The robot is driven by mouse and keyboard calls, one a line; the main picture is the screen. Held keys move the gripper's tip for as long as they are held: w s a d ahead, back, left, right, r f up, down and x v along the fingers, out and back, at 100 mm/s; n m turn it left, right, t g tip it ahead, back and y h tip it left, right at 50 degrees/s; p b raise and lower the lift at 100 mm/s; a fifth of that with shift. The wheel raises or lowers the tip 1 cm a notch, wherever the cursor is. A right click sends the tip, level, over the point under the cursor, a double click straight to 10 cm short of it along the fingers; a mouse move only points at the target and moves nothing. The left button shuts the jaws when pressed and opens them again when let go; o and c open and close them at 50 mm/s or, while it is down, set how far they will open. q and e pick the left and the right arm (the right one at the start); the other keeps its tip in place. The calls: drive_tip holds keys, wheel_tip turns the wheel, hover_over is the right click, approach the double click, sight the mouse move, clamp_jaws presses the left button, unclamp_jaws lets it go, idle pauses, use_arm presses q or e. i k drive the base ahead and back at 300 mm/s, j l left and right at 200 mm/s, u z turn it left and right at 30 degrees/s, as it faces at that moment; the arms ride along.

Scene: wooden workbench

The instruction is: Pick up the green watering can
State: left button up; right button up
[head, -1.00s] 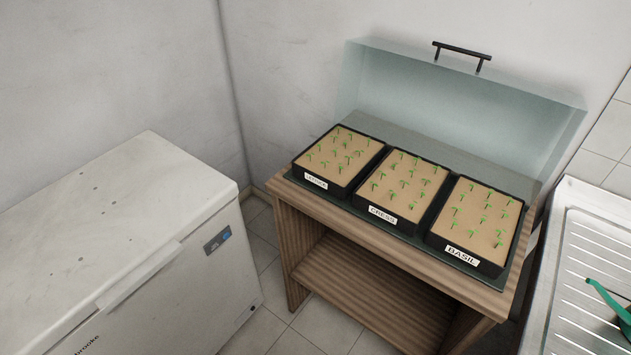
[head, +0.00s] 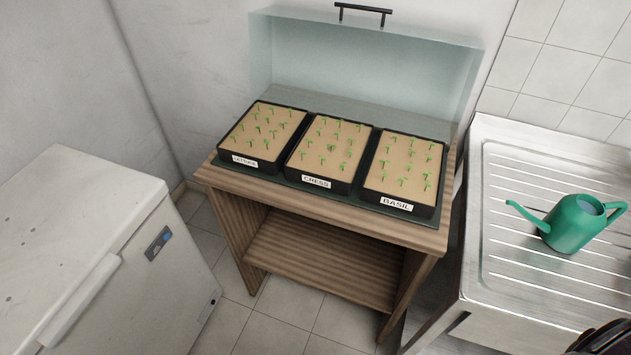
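The green watering can (head: 573,224) stands upright on the ribbed metal drainboard (head: 520,262) at the right of the head view. Its thin spout points left and its handle is on the right side. A dark part, which looks like part of my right arm or gripper, shows at the bottom right corner, apart from the can. Its fingers cannot be made out. My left gripper is not in view.
A wooden bench (head: 325,227) in the middle holds seedling trays labelled lettuce (head: 250,160), cress (head: 317,181) and basil (head: 397,203) beneath a raised clear lid (head: 365,65). A white chest freezer (head: 85,220) stands left. The drainboard is clear around the can.

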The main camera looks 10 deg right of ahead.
sight(577, 219)
drive_tip(key=z, duration=2.1)
